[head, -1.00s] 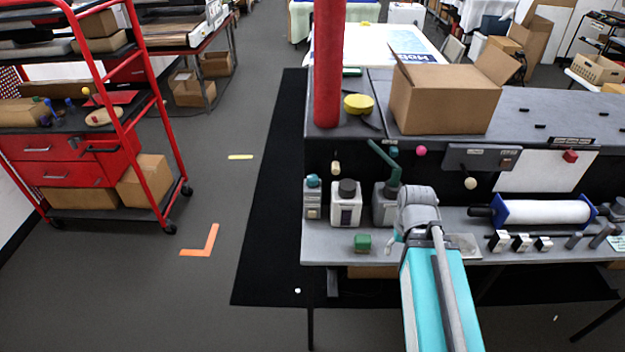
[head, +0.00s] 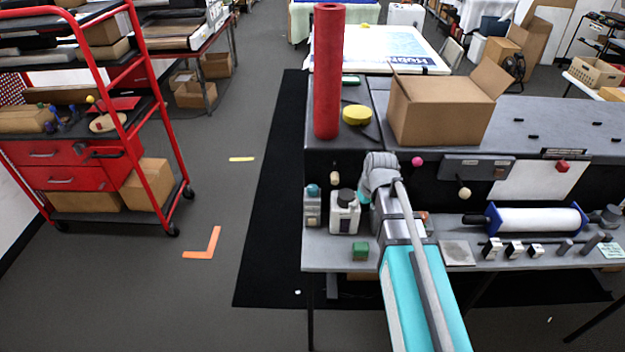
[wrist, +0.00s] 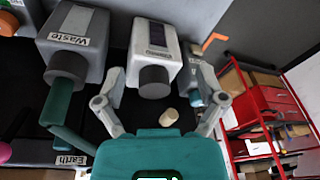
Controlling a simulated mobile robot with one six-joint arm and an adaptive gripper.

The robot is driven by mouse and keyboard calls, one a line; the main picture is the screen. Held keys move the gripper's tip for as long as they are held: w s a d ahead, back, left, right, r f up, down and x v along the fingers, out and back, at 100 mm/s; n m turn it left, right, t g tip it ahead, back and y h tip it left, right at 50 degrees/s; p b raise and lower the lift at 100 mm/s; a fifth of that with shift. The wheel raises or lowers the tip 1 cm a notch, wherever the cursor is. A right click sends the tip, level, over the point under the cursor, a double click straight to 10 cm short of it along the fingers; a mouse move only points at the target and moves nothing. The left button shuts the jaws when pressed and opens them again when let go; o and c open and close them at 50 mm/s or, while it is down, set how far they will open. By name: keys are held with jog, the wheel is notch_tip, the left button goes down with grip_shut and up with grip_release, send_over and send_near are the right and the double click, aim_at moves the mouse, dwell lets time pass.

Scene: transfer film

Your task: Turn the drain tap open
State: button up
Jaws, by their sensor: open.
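No part is labelled as the drain tap. A teal bent lever (wrist: 62,108) shows at the left in the wrist view, by the dark cap of a grey container (wrist: 75,35) marked "Waste"; my arm covers its spot in the head view. A beige knob (wrist: 168,117) lies between and beyond my fingers, apart from them; it also shows on the bench front in the head view (head: 334,177). My gripper (wrist: 162,85) is open and empty, its fingers spread before a white bottle (wrist: 158,45). In the head view my gripper (head: 377,175) is at the bench front; its fingertips are hidden.
A red column (head: 328,75) and cardboard box (head: 440,110) stand above. A white roller (head: 535,219) is to the right.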

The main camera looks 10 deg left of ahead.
aim_at(313, 187)
jog(key=w+a+r+n+y+p, duration=0.1)
jog(key=w+a+r+n+p, duration=0.1)
jog(key=w+a, duration=0.3)
jog(key=w+a+r+n+t+y+p, duration=0.1)
jog(key=w+a+r+n+p, duration=0.1)
jog(key=w+a+r, duration=0.2)
jog(key=w+a, duration=0.1)
jog(key=a, duration=0.2)
jog(key=shift+w+r+n, duration=0.2)
jog(key=shift+r+n, duration=0.05)
jog(key=shift+n, duration=0.15)
jog(key=shift+a+f, duration=0.15)
jog(key=b+x, duration=1.2)
jog(key=x, duration=0.1)
jog(key=shift+w+f+b, duration=0.1)
jog(key=shift+f+b, duration=0.15)
jog(key=shift+b, duration=0.1)
jog(key=c, duration=1.1)
